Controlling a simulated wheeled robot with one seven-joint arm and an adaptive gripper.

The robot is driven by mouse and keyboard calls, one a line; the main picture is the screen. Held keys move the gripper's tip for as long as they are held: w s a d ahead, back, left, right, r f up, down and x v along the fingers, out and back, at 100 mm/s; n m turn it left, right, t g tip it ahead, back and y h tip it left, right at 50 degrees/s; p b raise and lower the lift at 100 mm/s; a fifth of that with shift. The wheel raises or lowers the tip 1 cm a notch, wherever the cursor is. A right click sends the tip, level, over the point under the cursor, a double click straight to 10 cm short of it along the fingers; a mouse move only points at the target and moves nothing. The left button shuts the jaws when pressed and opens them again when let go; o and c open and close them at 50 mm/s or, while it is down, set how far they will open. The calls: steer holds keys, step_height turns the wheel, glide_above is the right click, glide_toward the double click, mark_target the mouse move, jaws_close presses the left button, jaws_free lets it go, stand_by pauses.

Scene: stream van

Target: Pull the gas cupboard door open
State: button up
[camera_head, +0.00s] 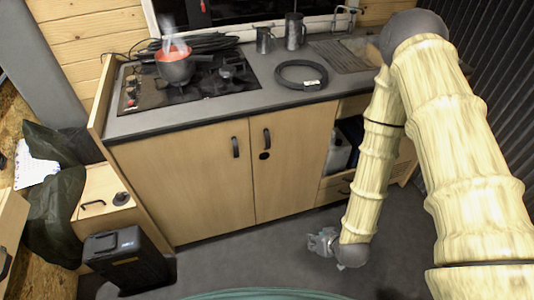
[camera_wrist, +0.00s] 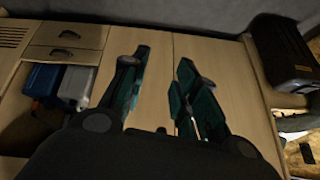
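Two light wood cupboard doors stand shut under the counter in the head view. The wide left door (camera_head: 185,185) has a dark vertical handle (camera_head: 236,147) near its right edge. The narrower right door (camera_head: 283,180) has a dark handle (camera_head: 267,138) near its left edge and a round black fitting below it. I cannot tell which is the gas cupboard. My gripper (camera_head: 322,242) is low, right of the doors and apart from the handles. In the wrist view its teal fingers (camera_wrist: 163,62) are spread and empty, with door panels (camera_wrist: 215,70) behind them.
A steaming pot (camera_head: 175,66) sits on the hob. A black case (camera_head: 125,262) stands on the floor at left. Right of the doors is an open compartment with containers (camera_head: 338,155) above a drawer (camera_head: 335,190). Floor (camera_head: 235,262) before the doors is clear.

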steer(key=w+a+r+n+t+y+b, duration=0.1)
steer(key=w+a+r+t+y+b, duration=0.1)
steer(key=w, duration=0.9)
steer(key=w+a+r+n+t+y+b, duration=0.1)
steer(key=w+a+r+t+b, duration=0.3)
steer(key=w+a, duration=0.4)
steer(key=w+a+r+n+t+y+b, duration=0.2)
steer(key=w+a+r+t+y+b, duration=0.1)
steer(key=w, duration=1.1)
step_height(320, 180, up, 3)
steer(key=a+t+b, duration=0.1)
steer(key=a+b, duration=0.1)
steer(key=shift+a, duration=0.35)
jaws_close()
